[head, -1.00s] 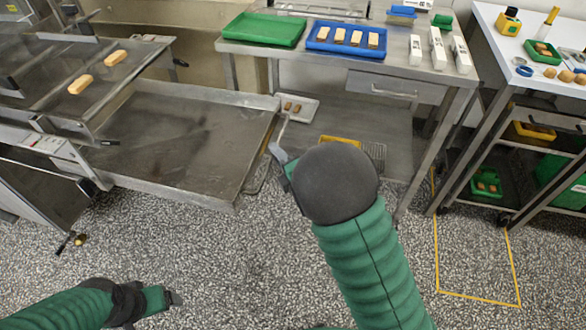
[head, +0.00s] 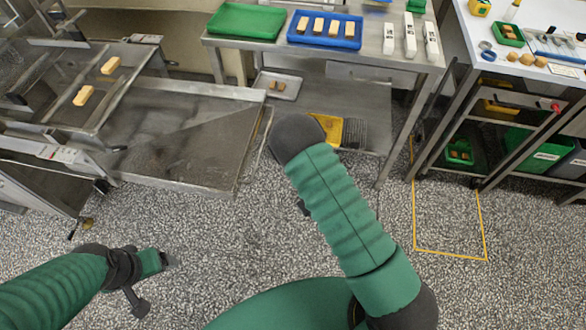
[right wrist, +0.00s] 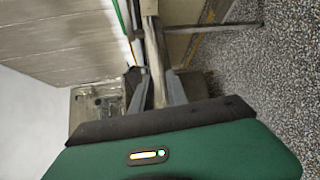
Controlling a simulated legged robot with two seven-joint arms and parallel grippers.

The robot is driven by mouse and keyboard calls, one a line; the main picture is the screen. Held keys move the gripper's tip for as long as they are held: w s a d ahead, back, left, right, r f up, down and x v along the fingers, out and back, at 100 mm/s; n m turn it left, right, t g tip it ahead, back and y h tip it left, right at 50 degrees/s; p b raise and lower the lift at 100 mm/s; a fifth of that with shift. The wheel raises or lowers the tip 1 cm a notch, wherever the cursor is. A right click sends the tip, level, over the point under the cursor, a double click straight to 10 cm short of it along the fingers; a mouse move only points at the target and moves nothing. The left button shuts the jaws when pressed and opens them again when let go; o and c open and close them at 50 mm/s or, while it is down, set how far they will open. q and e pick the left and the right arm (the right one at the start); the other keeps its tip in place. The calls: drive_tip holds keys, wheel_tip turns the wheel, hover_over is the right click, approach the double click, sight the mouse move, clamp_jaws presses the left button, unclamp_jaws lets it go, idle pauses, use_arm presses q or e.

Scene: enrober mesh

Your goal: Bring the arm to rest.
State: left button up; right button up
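My left arm comes in at the lower left of the head view, low over the speckled floor. Its small dark gripper (head: 168,261) points right, is far from any furniture, and is too small to tell open from shut. My right arm reaches up the middle, its dark rounded joint in front of the steel table's lower shelf. Its gripper is hidden in the head view. In the right wrist view the right gripper (right wrist: 156,82) shows two grey fingers spread apart, with nothing held between them. A metal post shows beyond the gap.
A steel table (head: 372,55) bears a green tray (head: 247,20) and a blue tray (head: 325,43) of bars. A machine with a low steel pan (head: 180,140) stands left. A white-topped cart (head: 470,35) stands right. Yellow tape (head: 450,255) marks clear floor.

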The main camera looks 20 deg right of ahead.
idle(0.3)
wheel_tip(320, 180, up, 4)
drive_tip(key=w+d+m+g+h+p, duration=0.1)
drive_tip(key=w+m+g+h+p, duration=0.15)
drive_tip(key=m+g+p, duration=0.6)
drive_tip(key=s+a+r+m+g+p, duration=0.1)
drive_tip(key=s+r+m+g, duration=0.4)
drive_tip(key=s+r+m, duration=0.5)
drive_tip(key=s+a+m, duration=0.1)
drive_tip(key=s+m, duration=0.1)
drive_tip(key=s, duration=0.1)
drive_tip(key=shift+s+r+m, duration=0.15)
drive_tip(key=shift+s+m, duration=0.2)
drive_tip(key=shift+s, duration=0.05)
